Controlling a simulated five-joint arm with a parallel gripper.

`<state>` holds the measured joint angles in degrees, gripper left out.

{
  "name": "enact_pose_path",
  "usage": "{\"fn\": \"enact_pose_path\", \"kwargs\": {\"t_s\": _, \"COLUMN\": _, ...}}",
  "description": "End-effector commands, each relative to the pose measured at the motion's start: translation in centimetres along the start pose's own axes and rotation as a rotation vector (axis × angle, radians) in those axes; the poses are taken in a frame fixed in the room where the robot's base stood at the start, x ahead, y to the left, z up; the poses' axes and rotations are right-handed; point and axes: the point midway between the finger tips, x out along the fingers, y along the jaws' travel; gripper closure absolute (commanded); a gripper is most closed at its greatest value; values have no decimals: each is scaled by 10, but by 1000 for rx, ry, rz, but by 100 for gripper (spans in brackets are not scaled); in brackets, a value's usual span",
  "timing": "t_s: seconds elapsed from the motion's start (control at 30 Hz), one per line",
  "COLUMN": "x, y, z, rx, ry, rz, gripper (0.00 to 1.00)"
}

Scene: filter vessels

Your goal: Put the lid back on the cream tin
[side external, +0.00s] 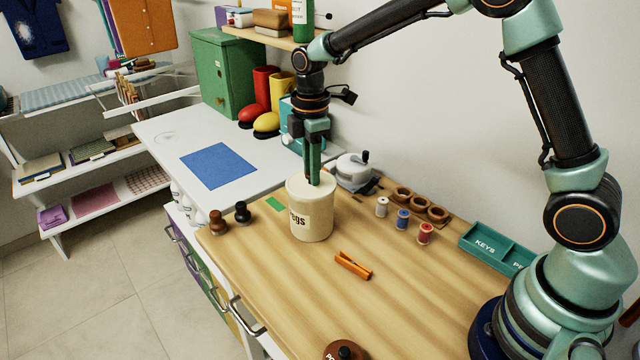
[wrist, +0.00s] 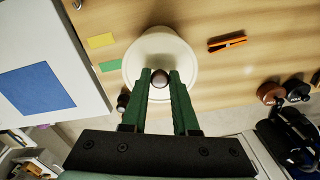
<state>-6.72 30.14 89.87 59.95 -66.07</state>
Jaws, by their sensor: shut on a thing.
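The cream tin (side external: 312,222) stands upright on the wooden worktop, with a partly visible label ending in "gs". Its cream lid (side external: 300,184) lies across the top of the tin; I cannot tell whether it sits fully down. In the wrist view the pale round lid (wrist: 160,45) covers the tin's opening. My gripper (side external: 313,180) points straight down over the tin. In the wrist view my gripper (wrist: 160,82) is shut on the lid's small dark knob (wrist: 160,77), between its green fingertips.
An orange peg (side external: 353,265) lies in front of the tin. Two dark stoppers (side external: 218,222) stand left, near the worktop edge. A blue mat (side external: 219,165) lies further back.

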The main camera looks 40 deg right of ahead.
Motion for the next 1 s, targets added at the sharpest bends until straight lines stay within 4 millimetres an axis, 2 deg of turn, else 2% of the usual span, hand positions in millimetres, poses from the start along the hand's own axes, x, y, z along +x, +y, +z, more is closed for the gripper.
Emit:
{"fn": "enact_pose_path", "kwargs": {"t_s": 0.23, "x": 0, "y": 0, "z": 0, "rx": 0, "ry": 0, "rz": 0, "gripper": 100}}
{"fn": "enact_pose_path", "kwargs": {"t_s": 0.27, "x": 0, "y": 0, "z": 0, "rx": 0, "ry": 0, "rz": 0, "gripper": 68}}
{"fn": "enact_pose_path", "kwargs": {"t_s": 0.33, "x": 0, "y": 0, "z": 0, "rx": 0, "ry": 0, "rz": 0, "gripper": 42}}
{"fn": "enact_pose_path", "kwargs": {"t_s": 0.37, "x": 0, "y": 0, "z": 0, "rx": 0, "ry": 0, "rz": 0, "gripper": 37}}
{"fn": "enact_pose_path", "kwargs": {"t_s": 0.57, "x": 0, "y": 0, "z": 0, "rx": 0, "ry": 0, "rz": 0, "gripper": 37}}
{"fn": "enact_pose_path", "kwargs": {"t_s": 0.6, "x": 0, "y": 0, "z": 0, "rx": 0, "ry": 0, "rz": 0, "gripper": 30}}
{"fn": "enact_pose_path", "kwargs": {"t_s": 0.67, "x": 0, "y": 0, "z": 0, "rx": 0, "ry": 0, "rz": 0, "gripper": 7}}
{"fn": "enact_pose_path", "kwargs": {"t_s": 1.0, "x": -1, "y": 0, "z": 0, "rx": 0, "ry": 0, "rz": 1, "gripper": 7}}
